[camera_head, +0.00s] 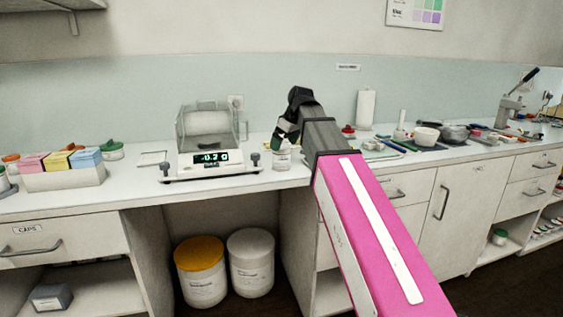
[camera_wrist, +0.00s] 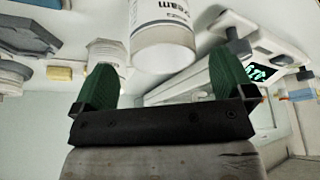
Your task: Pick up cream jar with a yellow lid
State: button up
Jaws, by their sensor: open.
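My gripper (camera_head: 281,138) is open above the counter, just right of the scale. Its green fingers stand apart in the wrist view (camera_wrist: 163,62). A white jar (camera_wrist: 163,42) labelled "cream" shows between and beyond the fingertips; whether it lies fully between them I cannot tell. A small pale jar (camera_head: 283,157) stands on the counter below my gripper in the head view, partly covered by it. Its lid colour is hidden in both views. Another whitish jar (camera_wrist: 104,53) is partly behind the left finger.
A scale (camera_head: 210,157) with a glass shield stands close left of my gripper. A box of coloured packs (camera_head: 65,181) and several lidded jars are at far left. A paper roll (camera_head: 365,109) and tools are to the right. A large yellow-lidded tub (camera_head: 202,283) stands under the counter.

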aim_at(280, 151)
jog(key=shift+x, duration=2.35)
jog(key=shift+a, duration=0.1)
jog(key=c, duration=1)
jog(key=shift+o, duration=0.2)
